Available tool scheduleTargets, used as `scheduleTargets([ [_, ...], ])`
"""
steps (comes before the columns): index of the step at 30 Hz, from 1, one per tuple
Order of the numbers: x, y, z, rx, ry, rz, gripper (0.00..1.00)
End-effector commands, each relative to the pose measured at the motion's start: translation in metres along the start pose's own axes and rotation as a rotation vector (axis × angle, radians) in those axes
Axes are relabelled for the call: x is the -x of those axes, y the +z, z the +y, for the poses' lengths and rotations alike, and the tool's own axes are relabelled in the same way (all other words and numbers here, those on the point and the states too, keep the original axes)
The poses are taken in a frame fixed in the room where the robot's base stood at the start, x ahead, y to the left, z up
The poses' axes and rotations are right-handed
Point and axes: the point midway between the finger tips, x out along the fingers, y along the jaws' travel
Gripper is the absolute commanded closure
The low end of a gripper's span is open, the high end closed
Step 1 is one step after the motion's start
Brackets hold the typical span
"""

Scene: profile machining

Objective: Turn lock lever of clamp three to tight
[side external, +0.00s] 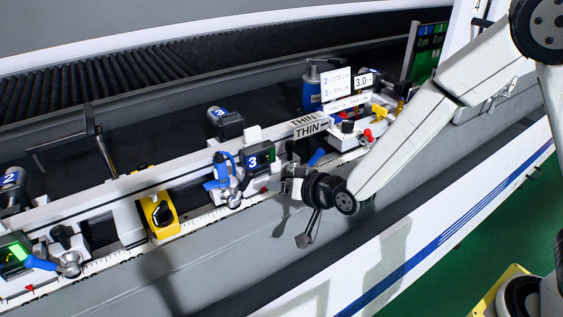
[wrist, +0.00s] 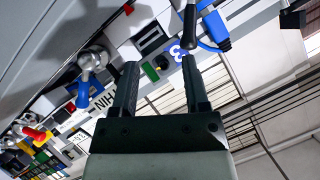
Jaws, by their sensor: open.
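A blue lever (side external: 222,162) stands raised just left of the block; a blue handle (wrist: 213,28) shows past the right finger in the wrist view. My gripper (wrist: 160,66) is open, with nothing seen between its fingers. In the side view my gripper (side external: 300,205) is right of and in front of clamp three, apart from the lever.
A yellow block with a black knob (side external: 160,215) is on the rail to the left. THIN labels (side external: 309,125) and a blue-handled fitting (wrist: 88,66) lie to the other side. Clamp two (side external: 12,180) is at the far left. The grey front surface (side external: 220,270) is clear.

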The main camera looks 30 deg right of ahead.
Motion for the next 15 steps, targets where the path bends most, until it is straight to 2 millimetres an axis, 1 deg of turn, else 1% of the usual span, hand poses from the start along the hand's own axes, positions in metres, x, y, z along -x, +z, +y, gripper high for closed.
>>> scheduleTargets([
  [1,-0.005,0.004,-0.008,-0.016,-0.023,0.025,0.41],
  [3,-0.009,0.005,-0.017,-0.039,-0.051,0.062,0.41],
  [6,-0.012,0.006,-0.026,-0.064,-0.079,0.099,0.41],
  [9,-0.013,0.006,-0.030,-0.076,-0.094,0.118,0.41],
  [15,-0.014,0.006,-0.031,-0.080,-0.097,0.123,0.41],
])
